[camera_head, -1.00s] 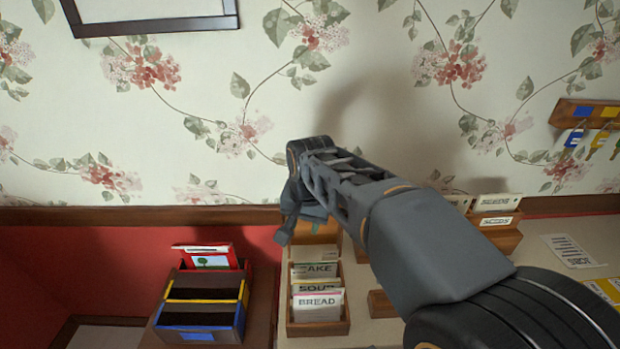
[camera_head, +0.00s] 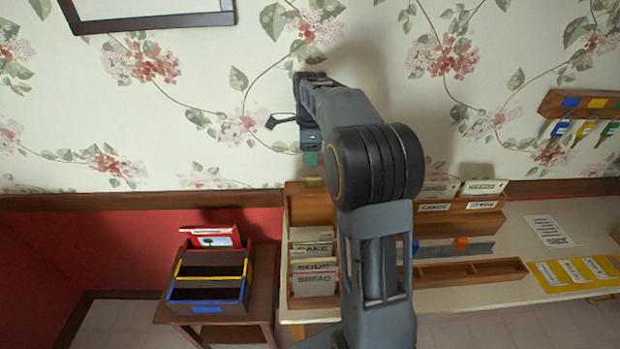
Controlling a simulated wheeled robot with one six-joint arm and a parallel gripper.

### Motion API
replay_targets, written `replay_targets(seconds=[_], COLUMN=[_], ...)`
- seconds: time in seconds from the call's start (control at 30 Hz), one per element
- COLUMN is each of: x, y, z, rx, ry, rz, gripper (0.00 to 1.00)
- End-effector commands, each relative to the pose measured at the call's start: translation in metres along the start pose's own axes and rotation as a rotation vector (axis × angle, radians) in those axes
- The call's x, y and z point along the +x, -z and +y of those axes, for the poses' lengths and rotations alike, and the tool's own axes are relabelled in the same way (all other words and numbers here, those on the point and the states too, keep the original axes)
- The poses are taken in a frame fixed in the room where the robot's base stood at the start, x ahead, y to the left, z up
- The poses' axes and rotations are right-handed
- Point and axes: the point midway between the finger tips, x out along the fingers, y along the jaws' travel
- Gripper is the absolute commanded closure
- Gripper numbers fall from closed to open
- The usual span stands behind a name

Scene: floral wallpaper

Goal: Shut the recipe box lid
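The recipe box (camera_head: 290,283) is a wooden box on the counter, holding upright cards that read CAKE, SOUP and BREAD. Its lid (camera_head: 300,207) stands raised at the back of the box, near the wall, so the box is open. My gripper (camera_head: 311,158) is just above the lid's top edge, in front of the wallpaper, pointing down. I cannot tell whether it touches the lid or how far its fingers are apart. My arm hides the right side of the box and part of the lid.
A small table (camera_head: 230,318) on the left bears an organiser (camera_head: 208,292) with a red book. Right of my arm are a wooden card rack (camera_head: 460,223), a shallow wooden tray (camera_head: 470,272), a printed sheet (camera_head: 552,231) and a yellow sheet (camera_head: 548,276). Keys hang from a wall rack (camera_head: 570,103).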

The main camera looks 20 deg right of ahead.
Motion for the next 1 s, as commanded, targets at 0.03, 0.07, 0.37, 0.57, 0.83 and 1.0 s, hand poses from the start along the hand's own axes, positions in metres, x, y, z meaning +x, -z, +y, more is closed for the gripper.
replay_targets(seconds=[0.03, 0.07, 0.37, 0.57, 0.83, 1.0], x=[0.01, 0.016, 0.062, 0.077, 0.081, 0.081], y=[0.0, 0.0, 0.0, 0.0, 0.0, 0.0], z=[0.001, 0.001, 0.0, 0.0, 0.0, 0.0], rx=[-0.001, -0.001, -0.002, -0.003, -0.003, -0.003], ry=[-0.004, -0.003, -0.001, 0.001, 0.002, 0.002], rz=[0.001, 0.0, 0.0, 0.0, 0.0, 0.0], gripper=[0.62, 0.62, 0.62, 0.62, 0.62, 0.67])
